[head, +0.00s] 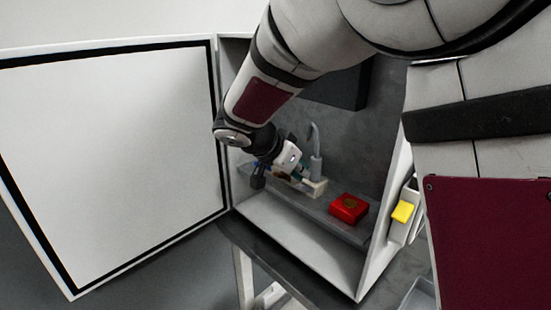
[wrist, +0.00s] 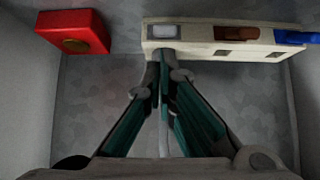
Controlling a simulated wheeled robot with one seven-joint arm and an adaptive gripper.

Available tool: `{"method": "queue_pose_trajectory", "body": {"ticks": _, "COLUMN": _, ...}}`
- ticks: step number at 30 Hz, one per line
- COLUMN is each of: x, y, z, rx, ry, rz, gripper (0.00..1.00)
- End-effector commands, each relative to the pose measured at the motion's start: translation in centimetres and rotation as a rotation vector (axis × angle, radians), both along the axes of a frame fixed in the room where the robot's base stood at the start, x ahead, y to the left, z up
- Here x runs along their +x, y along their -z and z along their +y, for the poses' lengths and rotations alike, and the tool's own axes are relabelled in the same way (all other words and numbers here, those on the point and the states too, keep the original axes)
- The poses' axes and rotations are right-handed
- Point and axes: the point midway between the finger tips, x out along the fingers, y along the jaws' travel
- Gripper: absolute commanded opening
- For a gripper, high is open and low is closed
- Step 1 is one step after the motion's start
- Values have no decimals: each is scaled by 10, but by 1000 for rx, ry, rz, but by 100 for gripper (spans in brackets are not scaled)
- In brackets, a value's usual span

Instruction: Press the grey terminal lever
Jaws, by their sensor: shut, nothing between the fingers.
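The beige terminal block (wrist: 200,50) runs along the top of the wrist view, with a grey lever (wrist: 164,31) at its left end, a brown lever (wrist: 235,33) and a blue lever (wrist: 297,37) to the right. My gripper (wrist: 163,54) is shut and empty, its teal-sided fingers together. Its tips are at the block's near edge, just below the grey lever in the picture; I cannot tell whether they touch. In the head view, my gripper (head: 304,178) is inside the cabinet beside the terminal block (head: 318,188) and hides part of it. The grey lever cannot be made out there.
A red box with a round brass-coloured top piece (head: 349,208) sits right of the block in the head view; it also shows in the wrist view (wrist: 73,32). A grey hooked post (head: 316,160) stands behind the block. The white cabinet door (head: 110,150) is open at left.

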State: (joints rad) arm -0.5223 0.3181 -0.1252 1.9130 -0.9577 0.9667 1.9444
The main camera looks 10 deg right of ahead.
Motion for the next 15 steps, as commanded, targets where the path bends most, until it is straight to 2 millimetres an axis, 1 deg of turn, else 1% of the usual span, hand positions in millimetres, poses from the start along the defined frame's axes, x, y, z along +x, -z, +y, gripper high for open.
{"method": "queue_pose_trajectory", "body": {"ticks": 6, "x": 6, "y": 10, "z": -8, "rx": 0, "ry": 0, "rz": 0, "gripper": 0}}
{"method": "queue_pose_trajectory", "body": {"ticks": 15, "x": 6, "y": 10, "z": -9, "rx": 0, "ry": -1, "rz": -1, "gripper": 0}}
